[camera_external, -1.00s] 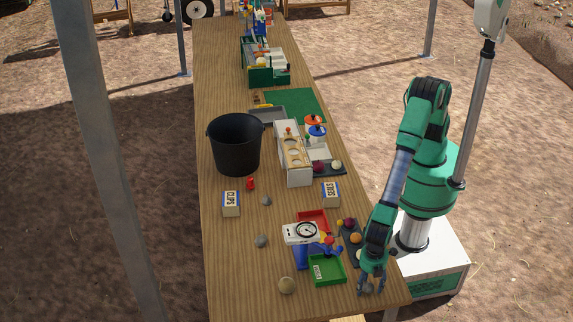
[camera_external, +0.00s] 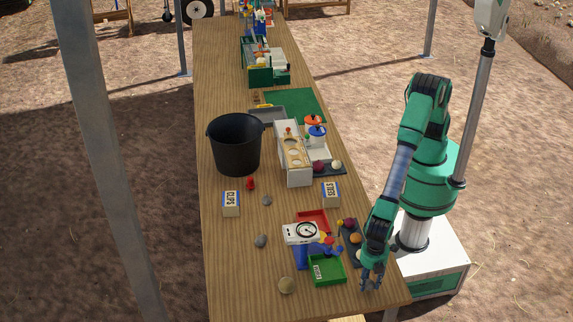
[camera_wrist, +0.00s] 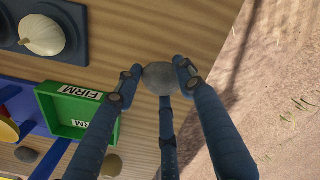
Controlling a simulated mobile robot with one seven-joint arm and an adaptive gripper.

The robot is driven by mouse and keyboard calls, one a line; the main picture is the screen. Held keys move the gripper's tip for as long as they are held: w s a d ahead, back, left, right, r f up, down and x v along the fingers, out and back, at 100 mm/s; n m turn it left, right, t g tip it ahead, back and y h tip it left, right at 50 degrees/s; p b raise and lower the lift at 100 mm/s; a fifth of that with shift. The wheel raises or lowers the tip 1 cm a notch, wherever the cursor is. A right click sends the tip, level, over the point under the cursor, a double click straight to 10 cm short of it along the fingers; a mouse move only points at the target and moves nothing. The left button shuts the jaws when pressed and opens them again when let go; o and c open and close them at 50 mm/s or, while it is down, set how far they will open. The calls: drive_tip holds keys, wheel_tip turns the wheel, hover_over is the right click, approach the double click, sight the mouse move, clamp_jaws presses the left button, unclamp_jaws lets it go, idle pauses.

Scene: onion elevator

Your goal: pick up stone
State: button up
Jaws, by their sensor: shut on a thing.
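A grey rounded stone (camera_wrist: 160,77) sits between the fingertips of my gripper (camera_wrist: 158,80) in the wrist view, with fingers touching it on both sides and a third finger below. In the external view my gripper (camera_external: 371,279) is low over the near right corner of the table, and the held stone is hidden or too small to make out there. Other stones lie on the table: a tan one (camera_external: 286,285) at the near edge, and two small grey ones (camera_external: 261,241) (camera_external: 267,201) further back.
The green tray (camera_external: 327,270) labelled FIRM (camera_wrist: 75,110) stands left of my gripper. A dark holder with onions (camera_external: 350,240) is just behind it. A scale (camera_external: 302,232), a black bucket (camera_external: 235,145) and two labelled boxes stand further back. The table's right edge is close.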

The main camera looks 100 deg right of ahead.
drive_tip(key=shift+r, duration=0.95)
drive_tip(key=s+d+p, duration=0.1)
drive_tip(key=s+d, duration=0.2)
drive_tip(key=d, duration=0.1)
drive_tip(key=s+d+p, duration=0.1)
drive_tip(key=s+d, duration=0.2)
drive_tip(key=d, duration=0.1)
drive_tip(key=s+d+r, duration=0.1)
drive_tip(key=s+d, duration=0.3)
drive_tip(key=shift+s+d+p, duration=0.1)
drive_tip(key=shift+d+p, duration=0.05)
drive_tip(key=shift+p, duration=0.25)
drive_tip(key=shift+r, duration=0.15)
drive_tip(key=shift+c, duration=0.2)
